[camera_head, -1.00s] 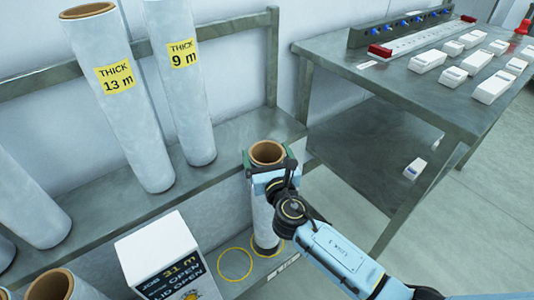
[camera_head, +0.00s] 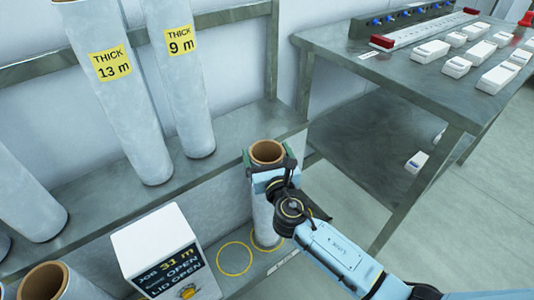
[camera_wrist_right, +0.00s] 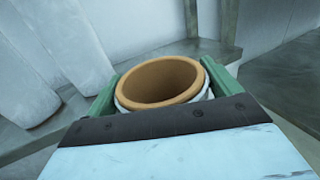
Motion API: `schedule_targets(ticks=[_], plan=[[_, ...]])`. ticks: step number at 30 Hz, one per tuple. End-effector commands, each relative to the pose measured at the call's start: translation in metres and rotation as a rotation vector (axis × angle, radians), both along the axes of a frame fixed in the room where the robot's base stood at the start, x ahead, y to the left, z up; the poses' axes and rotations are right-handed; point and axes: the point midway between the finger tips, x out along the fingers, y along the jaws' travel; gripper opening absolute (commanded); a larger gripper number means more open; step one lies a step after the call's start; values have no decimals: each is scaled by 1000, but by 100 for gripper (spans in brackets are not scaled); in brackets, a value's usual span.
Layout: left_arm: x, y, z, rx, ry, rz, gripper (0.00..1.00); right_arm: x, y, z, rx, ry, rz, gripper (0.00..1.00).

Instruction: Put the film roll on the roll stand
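A pale film roll (camera_head: 262,207) with a brown cardboard core stands upright at the right end of the lower shelf, its base at a yellow ring (camera_head: 258,248) and partly hidden by my right arm. My right gripper (camera_head: 267,157) is near its top. In the right wrist view, the green fingers sit on both sides of the roll (camera_wrist_right: 160,82) and appear closed against it. Two tall rolls on the upper shelf carry yellow labels, "THICK 13 m" (camera_head: 122,95) and "THICK 9 m" (camera_head: 185,80). I cannot identify a roll stand for certain. My left gripper is out of view.
A white box (camera_head: 158,243) with a display reading "JOB 31 m" and "LID OPEN" stands left of an empty yellow ring (camera_head: 235,258). More rolls (camera_head: 45,280) are at lower left. A metal bench (camera_head: 345,55) with white devices stands at the right.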

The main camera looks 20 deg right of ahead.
Motion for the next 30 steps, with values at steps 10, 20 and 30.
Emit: schedule_targets(ticks=[10,20,30], plan=[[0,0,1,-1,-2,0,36,0,0,1,0,0,0,100],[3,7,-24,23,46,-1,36,-48,2,2,-1,4,1,100],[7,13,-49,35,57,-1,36,-109,5,2,-1,2,1,100]])
